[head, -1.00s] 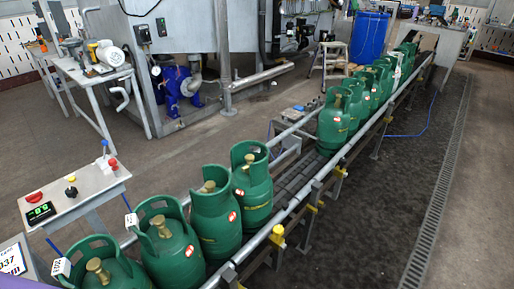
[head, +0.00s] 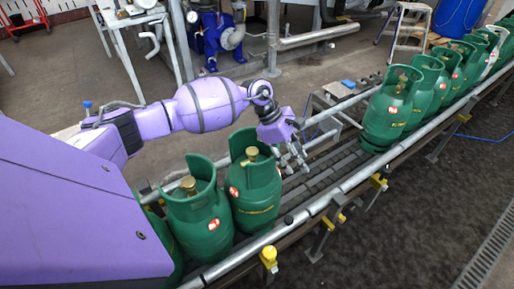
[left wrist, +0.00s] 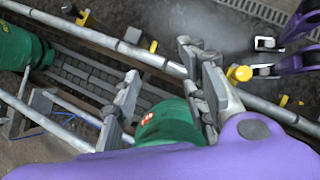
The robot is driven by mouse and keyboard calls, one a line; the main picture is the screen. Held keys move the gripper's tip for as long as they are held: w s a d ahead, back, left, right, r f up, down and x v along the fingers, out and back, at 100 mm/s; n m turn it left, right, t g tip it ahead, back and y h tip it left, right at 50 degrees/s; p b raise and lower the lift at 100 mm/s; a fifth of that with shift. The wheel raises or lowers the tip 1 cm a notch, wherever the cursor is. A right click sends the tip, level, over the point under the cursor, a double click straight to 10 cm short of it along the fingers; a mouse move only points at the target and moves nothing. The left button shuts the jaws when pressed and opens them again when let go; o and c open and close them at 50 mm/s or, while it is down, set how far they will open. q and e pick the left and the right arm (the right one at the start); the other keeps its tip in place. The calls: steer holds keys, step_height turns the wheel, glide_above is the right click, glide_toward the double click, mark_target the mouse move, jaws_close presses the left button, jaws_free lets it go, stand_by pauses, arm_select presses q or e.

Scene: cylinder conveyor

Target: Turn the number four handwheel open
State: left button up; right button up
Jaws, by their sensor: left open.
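Green gas cylinders with brass handwheels on top stand in a row on the conveyor. The cylinder nearest my left gripper (head: 290,150) is the green cylinder (head: 256,195) with a red-and-white label. It was fourth from the near end in the earlier head view. Its brass handwheel (head: 252,153) sits inside the collar. My right gripper is not seen.
Another cylinder (head: 197,220) stands close on the left. A gap of bare rollers (head: 320,170) separates this group from the cylinders farther along, the first being here (head: 388,108). The conveyor's side rail (head: 300,215) carries yellow-capped clamps (head: 268,258).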

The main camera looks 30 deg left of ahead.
arm_select(q)
steer(key=w+a+r+m+y, duration=0.2)
steer(key=w+a+r+y, duration=0.15)
steer(key=a, duration=0.65)
steer(key=m+g+y, duration=0.2)
steer(key=m+y, duration=0.1)
glide_above(254, 149)
steer(key=shift+s+f, duration=0.1)
steer(key=shift+f, duration=0.25)
step_height(254, 149, down, 6)
steer(key=shift+d+f, duration=0.1)
steer(key=shift+f, duration=0.35)
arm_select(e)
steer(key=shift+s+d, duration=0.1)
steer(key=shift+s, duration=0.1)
arm_select(q)
steer(key=shift+c, duration=0.2)
jaws_close()
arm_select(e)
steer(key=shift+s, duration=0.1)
